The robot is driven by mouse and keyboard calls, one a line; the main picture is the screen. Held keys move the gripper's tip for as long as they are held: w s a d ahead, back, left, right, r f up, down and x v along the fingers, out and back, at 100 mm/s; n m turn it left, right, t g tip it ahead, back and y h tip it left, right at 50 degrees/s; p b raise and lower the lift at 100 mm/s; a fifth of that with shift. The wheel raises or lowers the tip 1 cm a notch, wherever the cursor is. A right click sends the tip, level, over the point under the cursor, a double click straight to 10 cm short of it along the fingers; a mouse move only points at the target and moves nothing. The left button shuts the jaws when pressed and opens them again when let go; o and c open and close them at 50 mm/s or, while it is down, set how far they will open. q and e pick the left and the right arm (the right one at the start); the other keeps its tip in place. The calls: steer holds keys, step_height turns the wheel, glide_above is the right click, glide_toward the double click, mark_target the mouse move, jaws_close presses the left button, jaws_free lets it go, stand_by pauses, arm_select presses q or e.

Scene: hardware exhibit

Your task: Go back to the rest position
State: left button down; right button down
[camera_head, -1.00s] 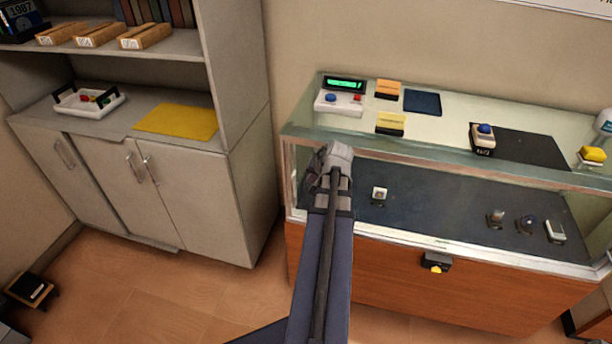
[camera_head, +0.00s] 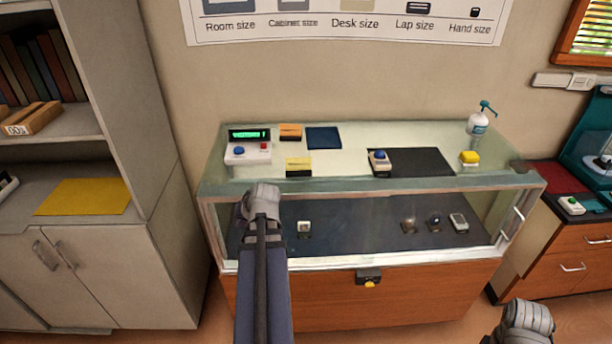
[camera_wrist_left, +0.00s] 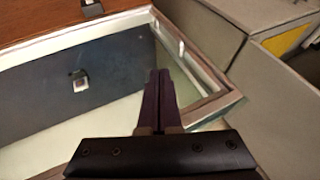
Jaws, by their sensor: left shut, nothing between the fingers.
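My left gripper (camera_head: 261,200) shows in the head view before the left front of the glass display case (camera_head: 370,262). Its fingers are together with nothing between them, as the left wrist view (camera_wrist_left: 160,78) shows. In that view the fingers point toward a corner of the case frame; I cannot tell the gap to it. My right gripper (camera_head: 526,322) shows only in part at the bottom right edge of the head view, right of the case, and its fingers cannot be made out.
A grey cabinet (camera_head: 120,265) stands left, a wooden drawer unit (camera_head: 575,252) right.

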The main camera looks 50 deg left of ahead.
arm_select(q)
steer(key=w+d+f+m+t+h, duration=0.1)
steer(key=w+d+m, duration=0.1)
steer(key=w+d, duration=0.55)
steer(key=w+d+f+m+h, duration=0.15)
steer(key=w+d, duration=0.25)
steer(key=d, duration=0.7)
steer(key=w+d+m+t+h, duration=0.1)
steer(key=w+d+m, duration=0.3)
steer(key=d, duration=0.5)
steer(key=s+d+m+g+h, duration=0.1)
steer(key=d+m, duration=0.2)
steer(key=d, duration=1.2)
steer(key=s+d+f+m+h, duration=0.1)
steer(key=s+d+m, duration=0.1)
steer(key=d, duration=1.3)
steer(key=shift+m+g, duration=0.4)
steer(key=shift+m, duration=0.05)
